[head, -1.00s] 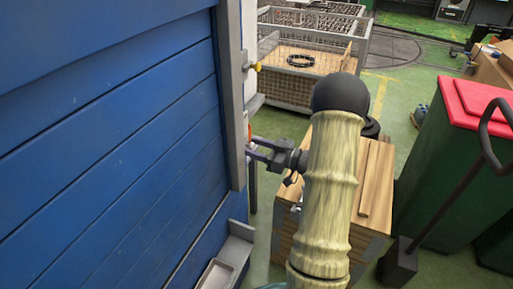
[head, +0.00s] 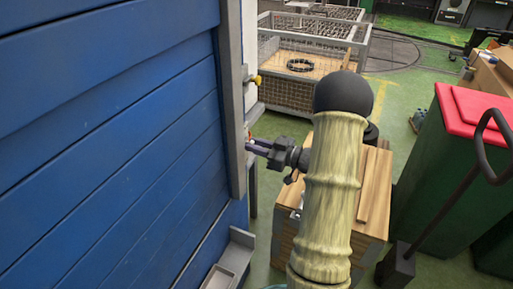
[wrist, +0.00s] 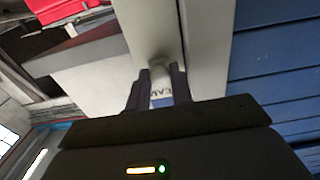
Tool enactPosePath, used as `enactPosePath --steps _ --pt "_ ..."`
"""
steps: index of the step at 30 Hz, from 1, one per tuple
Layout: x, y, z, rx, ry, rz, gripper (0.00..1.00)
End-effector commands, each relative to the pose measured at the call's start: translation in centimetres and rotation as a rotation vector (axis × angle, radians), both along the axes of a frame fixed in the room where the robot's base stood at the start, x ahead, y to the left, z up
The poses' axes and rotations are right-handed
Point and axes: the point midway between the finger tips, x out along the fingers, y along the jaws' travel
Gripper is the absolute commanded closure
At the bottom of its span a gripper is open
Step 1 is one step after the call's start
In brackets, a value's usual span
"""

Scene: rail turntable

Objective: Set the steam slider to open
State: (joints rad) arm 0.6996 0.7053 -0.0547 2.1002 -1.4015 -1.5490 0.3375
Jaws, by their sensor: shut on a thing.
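The steam slider's pale grey knob (wrist: 159,72) shows between my fingertips in the wrist view. A white label (wrist: 161,93) with the letters "EAM" lies just by it, partly covered by the fingers. My gripper (head: 250,145) reaches left to the grey frame at the edge of the blue wall. In the wrist view my gripper (wrist: 160,78) has its dark fingers on either side of the knob, shut on it. In the head view the knob is hidden by the fingers, and the slider's position along its track cannot be made out.
The blue plank wall (head: 110,140) fills the left. A yellow knob (head: 254,80) sits higher on the grey frame (head: 232,110). A wooden crate (head: 375,195) stands below my arm. A green bin with a red lid (head: 470,110) is at right, and a wire cage (head: 310,70) behind.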

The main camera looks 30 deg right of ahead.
Motion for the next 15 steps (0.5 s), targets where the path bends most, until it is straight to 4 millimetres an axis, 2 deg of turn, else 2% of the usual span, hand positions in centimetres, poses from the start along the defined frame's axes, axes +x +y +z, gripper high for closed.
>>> enactPosePath --steps 7,8,11,15 --pt "-0.01 -0.02 -0.05 0.0 0.0 0.0 1.0" --pt "-0.01 -0.02 -0.06 0.0 0.0 0.0 0.76" --pt "-0.01 -0.02 -0.07 0.0 0.0 0.0 0.56" --pt "0.0 -0.01 -0.07 0.0 0.0 0.0 0.55"
